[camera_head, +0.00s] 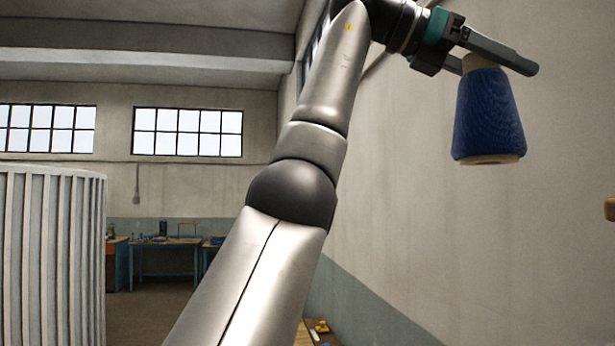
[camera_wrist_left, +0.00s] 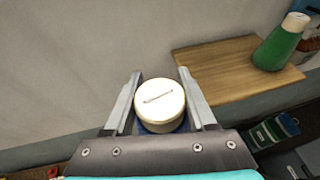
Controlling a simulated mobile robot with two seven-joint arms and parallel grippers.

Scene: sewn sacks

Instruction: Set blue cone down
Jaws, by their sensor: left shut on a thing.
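The blue cone (camera_head: 487,115) is a spool of blue thread with a pale base, held high in front of the bare wall in the head view. My left gripper (camera_head: 500,60) is shut on its narrow upper end, and the cone hangs nearly upright with its wide end down. In the left wrist view the cone's pale round top (camera_wrist_left: 159,99) sits between the two fingers of the left gripper (camera_wrist_left: 160,88), with a little blue showing below it. My right gripper is not in view.
A wooden shelf or board (camera_wrist_left: 225,68) lies to the right in the left wrist view, with a green cone (camera_wrist_left: 277,48) on its right part. Its left part is bare. A ribbed pale cylinder (camera_head: 52,255) stands at left in the head view. Workbenches (camera_head: 165,258) stand far back.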

